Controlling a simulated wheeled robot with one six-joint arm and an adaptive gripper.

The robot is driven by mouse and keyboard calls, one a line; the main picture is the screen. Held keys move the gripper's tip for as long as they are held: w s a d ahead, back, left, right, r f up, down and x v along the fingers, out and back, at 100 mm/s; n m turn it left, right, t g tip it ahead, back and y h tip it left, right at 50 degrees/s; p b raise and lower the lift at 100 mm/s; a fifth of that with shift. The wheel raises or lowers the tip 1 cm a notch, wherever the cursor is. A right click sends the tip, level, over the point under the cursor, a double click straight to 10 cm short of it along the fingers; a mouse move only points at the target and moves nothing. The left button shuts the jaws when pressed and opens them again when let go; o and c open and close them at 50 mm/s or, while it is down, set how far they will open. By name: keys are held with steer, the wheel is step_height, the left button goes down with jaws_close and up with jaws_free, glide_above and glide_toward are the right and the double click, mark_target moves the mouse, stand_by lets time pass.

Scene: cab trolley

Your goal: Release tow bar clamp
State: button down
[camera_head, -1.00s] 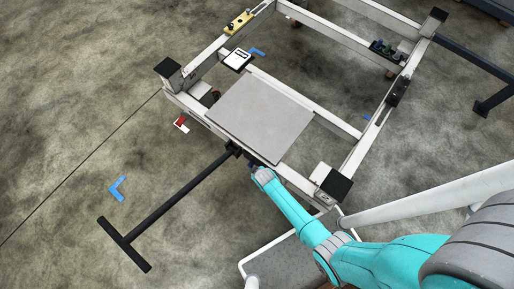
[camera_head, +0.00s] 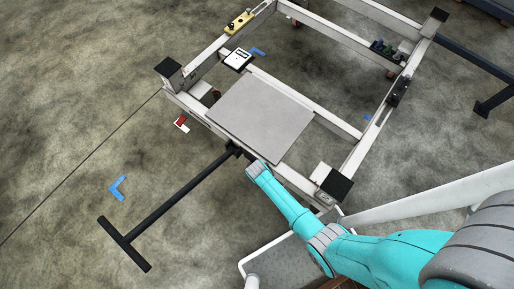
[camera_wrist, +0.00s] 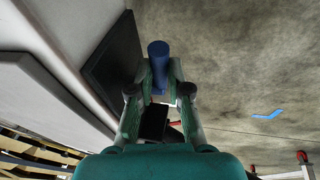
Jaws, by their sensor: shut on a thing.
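The black tow bar (camera_head: 180,193) with its T-shaped handle reaches out from the front beam of the white trolley frame (camera_head: 300,183). Its joint at the beam (camera_head: 235,150) is small and dark in the head view. The wrist view shows a blue cylindrical grip (camera_wrist: 158,58), which looks like the clamp's handle. My gripper (camera_wrist: 160,88) is shut on this blue grip, with a finger on each side. In the head view my teal wrist sits just right of the tow bar joint and hides the fingers and the clamp.
A grey plate (camera_head: 260,117) lies on the trolley frame. A black-capped corner post (camera_head: 333,186) stands right of my wrist. A red and white part (camera_head: 181,123) sticks out near the left corner. The floor left of the tow bar is clear, apart from a blue mark (camera_head: 118,188).

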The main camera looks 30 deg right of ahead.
steer(key=g, duration=0.1)
steer(key=w+r+g+h, duration=0.1)
steer(key=g, duration=0.1)
steer(key=shift+w+a+r, duration=0.2)
steer(key=shift+a, duration=0.1)
steer(key=shift+w+a+r+n+g+h, duration=0.15)
steer(key=shift+g+h, duration=0.1)
steer(key=shift+g, duration=0.25)
steer(key=shift+w+r+n+g+h, duration=0.15)
steer(key=shift+g+h, duration=0.15)
steer(key=shift+g, duration=0.2)
steer(key=shift+w+a+r+n+g+h, duration=0.15)
steer(key=shift+g+h, duration=0.1)
steer(key=shift+g, duration=0.25)
steer(key=c, duration=1.4)
jaws_free()
steer(key=shift+w, duration=0.1)
steer(key=v, duration=1.2)
steer(key=shift+w+f, duration=0.1)
steer(key=shift+w, duration=0.15)
